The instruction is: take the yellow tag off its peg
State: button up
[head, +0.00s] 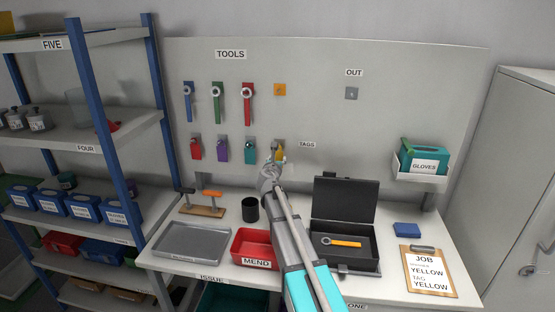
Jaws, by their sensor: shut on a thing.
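The yellow tag (280,153) is on the tool board at the right end of the tag row, left of the TAGS label. My gripper (274,163) is at the tag, shut on it, and hides its lower left part. I cannot tell whether the tag still touches its peg. A red tag (196,150), a purple tag (223,149) and a teal tag (250,151) hang to its left.
Blue, green and red wrenches (247,103) hang above. Below on the bench are a grey tray (190,258), a red MEND bin (242,250), a black cup (250,209) and an open black case (344,206) holding an orange-handled tool. A clipboard (428,288) lies at right.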

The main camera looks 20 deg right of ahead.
jog(key=shift+s+a+r, duration=0.1)
jog(key=shift+s+a, duration=0.15)
jog(key=shift+s, duration=0.2)
jog(key=v, duration=0.7)
jog(key=shift+f, duration=0.35)
